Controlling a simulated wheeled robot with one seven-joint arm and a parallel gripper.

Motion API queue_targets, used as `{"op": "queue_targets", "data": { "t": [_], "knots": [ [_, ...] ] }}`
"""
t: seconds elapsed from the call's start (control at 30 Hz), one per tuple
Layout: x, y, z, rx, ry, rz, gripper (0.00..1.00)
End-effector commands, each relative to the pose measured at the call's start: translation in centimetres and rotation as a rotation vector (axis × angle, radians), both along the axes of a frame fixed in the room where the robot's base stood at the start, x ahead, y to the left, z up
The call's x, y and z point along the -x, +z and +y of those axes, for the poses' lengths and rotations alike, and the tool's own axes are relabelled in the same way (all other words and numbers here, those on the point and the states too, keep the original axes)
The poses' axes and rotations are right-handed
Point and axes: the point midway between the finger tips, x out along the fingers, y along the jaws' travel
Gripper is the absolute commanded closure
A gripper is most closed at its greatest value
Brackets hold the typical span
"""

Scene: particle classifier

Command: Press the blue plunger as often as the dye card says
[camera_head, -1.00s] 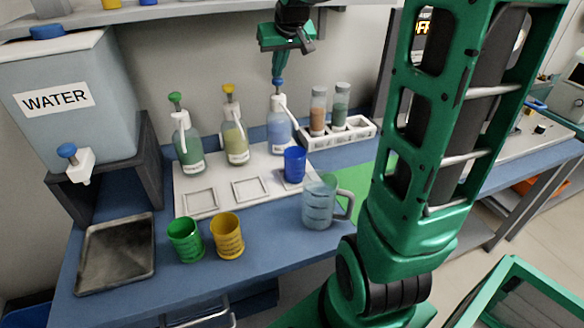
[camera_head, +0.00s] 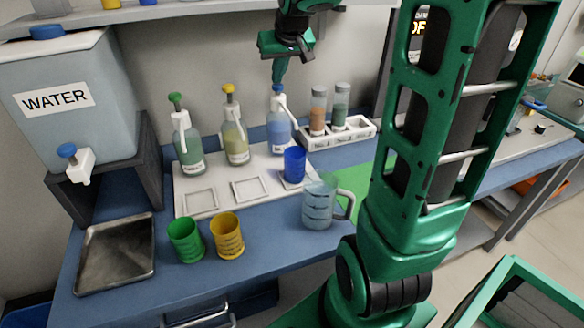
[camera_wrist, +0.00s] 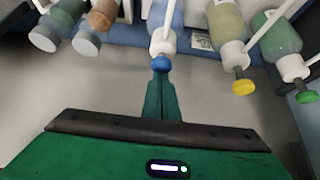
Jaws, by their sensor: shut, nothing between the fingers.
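The blue dye bottle (camera_head: 279,130) stands at the right end of the white tray (camera_head: 215,180). Its blue plunger (camera_head: 277,89) sits low, close to the white collar, while the yellow plunger (camera_wrist: 243,87) and green plunger (camera_wrist: 307,96) show longer stems. My gripper (camera_head: 277,78) is shut and empty, pointing down with its tips on or just above the blue plunger. In the wrist view, the shut fingertips (camera_wrist: 161,78) meet the blue plunger (camera_wrist: 161,64). A blue cup (camera_head: 294,165) stands in front of the blue bottle. I cannot make out a readable dye card.
Green (camera_head: 187,148) and yellow (camera_head: 235,140) bottles stand to the left. A rack with two vials (camera_head: 345,133) is close on the right. A clear jug (camera_head: 318,205), a green cup (camera_head: 186,240) and a yellow cup (camera_head: 227,235) stand in front. A shelf (camera_head: 180,14) runs above.

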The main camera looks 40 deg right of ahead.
Motion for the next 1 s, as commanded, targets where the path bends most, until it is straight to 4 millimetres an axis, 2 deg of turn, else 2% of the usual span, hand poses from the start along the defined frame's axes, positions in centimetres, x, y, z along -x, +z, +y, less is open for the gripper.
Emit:
{"op": "queue_targets", "data": {
  "t": [0.5, 1.0],
  "knots": [
    [0.0, 2.5, 0.0, 0.000, 0.000, 0.000, 1.00],
    [0.0, 2.8, 0.0, 0.000, 0.000, 0.000, 1.00]
  ]
}}
